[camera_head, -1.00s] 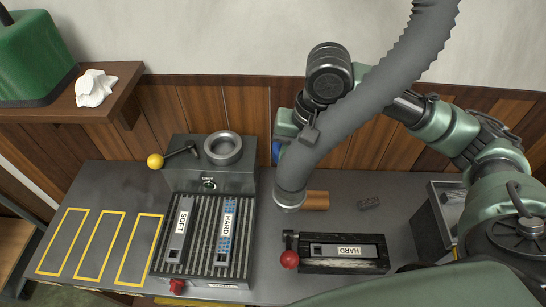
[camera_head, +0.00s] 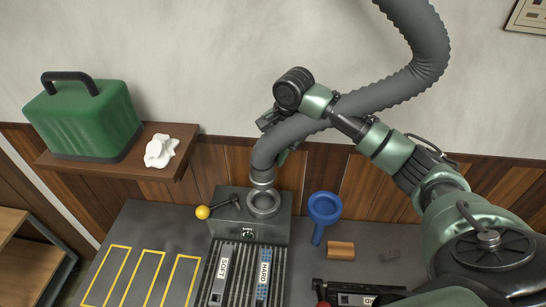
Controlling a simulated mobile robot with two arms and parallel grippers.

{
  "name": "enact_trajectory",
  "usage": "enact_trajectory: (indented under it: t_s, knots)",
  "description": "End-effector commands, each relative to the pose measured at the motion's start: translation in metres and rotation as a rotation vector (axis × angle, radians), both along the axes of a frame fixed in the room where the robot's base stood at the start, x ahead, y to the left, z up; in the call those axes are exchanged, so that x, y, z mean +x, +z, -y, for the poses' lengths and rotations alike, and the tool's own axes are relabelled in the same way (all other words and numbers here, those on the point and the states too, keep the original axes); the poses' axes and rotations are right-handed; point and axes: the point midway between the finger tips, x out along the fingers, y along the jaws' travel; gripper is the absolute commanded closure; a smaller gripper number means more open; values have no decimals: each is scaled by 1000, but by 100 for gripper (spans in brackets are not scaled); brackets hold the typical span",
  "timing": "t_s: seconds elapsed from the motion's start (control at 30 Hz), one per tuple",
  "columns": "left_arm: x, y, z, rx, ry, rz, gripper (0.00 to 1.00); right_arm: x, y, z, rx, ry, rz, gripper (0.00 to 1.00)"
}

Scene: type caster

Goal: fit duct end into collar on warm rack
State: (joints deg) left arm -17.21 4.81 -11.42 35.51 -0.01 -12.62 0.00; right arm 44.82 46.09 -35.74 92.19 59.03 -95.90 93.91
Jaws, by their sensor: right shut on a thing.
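The warm rack is a dark metal box (camera_head: 225,230) with a ribbed bed in front. The round grey collar (camera_head: 264,204) sits on top of its box. The grey corrugated duct (camera_head: 410,82) hangs from above and bends down to a lighter metal end (camera_head: 262,181). My right gripper (camera_head: 283,140) is shut on the duct just above that end. The duct end is over the back of the collar and overlaps it in this view; I cannot tell whether they touch. My left gripper is not in view.
A yellow-knobbed lever (camera_head: 204,212) stands left of the collar. A blue funnel (camera_head: 324,207) and a wooden block (camera_head: 341,249) are to the right. SOFT and HARD bars lie on the ribbed bed. A shelf (camera_head: 120,160) holds a green case (camera_head: 85,118) and white cloth (camera_head: 160,151).

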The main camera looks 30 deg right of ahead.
Motion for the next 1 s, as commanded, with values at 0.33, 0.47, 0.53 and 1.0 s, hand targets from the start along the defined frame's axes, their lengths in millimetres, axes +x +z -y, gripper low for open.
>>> enact_trajectory:
  t_s: [0.33,0.47,0.53,1.0]
  knots:
    - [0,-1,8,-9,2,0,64,0,-3,-1,2,2,1,100]
    - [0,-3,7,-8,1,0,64,0,-10,-1,2,2,1,100]
    - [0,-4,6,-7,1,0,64,0,-16,-1,1,2,2,100]
    - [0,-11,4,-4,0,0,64,0,-55,-1,3,2,2,100]
